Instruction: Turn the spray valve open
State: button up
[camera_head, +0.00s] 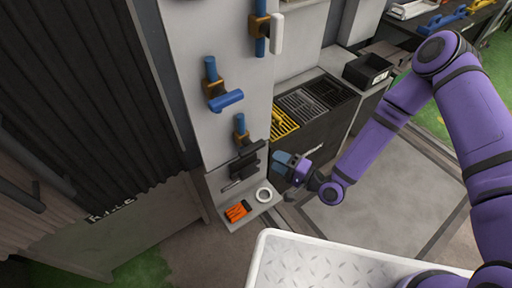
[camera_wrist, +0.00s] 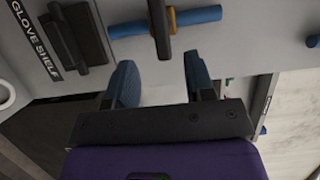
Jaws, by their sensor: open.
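Three valves sit on blue pipes on a light wall panel (camera_head: 190,45); no spray label is readable. The top valve (camera_head: 262,24) has a white handle, the middle valve (camera_head: 214,88) a blue lever, and the lowest valve (camera_head: 243,148) a dark handle. My gripper (camera_head: 284,162) is just right of the lowest valve, its blue fingers apart. In the wrist view, my gripper (camera_wrist: 160,75) is open and empty, with a dark handle (camera_wrist: 159,30) on a blue pipe (camera_wrist: 196,16) just beyond the gap. Contact is not visible.
A small shelf (camera_head: 238,219) below the valves holds an orange item (camera_head: 237,211) and a white ring (camera_head: 264,195). A glove shelf sign (camera_wrist: 34,38) shows in the wrist view. A bench with yellow (camera_head: 282,124) and dark grates and a black bin (camera_head: 367,71) stand right.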

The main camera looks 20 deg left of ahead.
aim_at(256, 151)
jog(key=x, duration=1)
jog(key=c, duration=0.7)
jog(key=shift+c, duration=0.2)
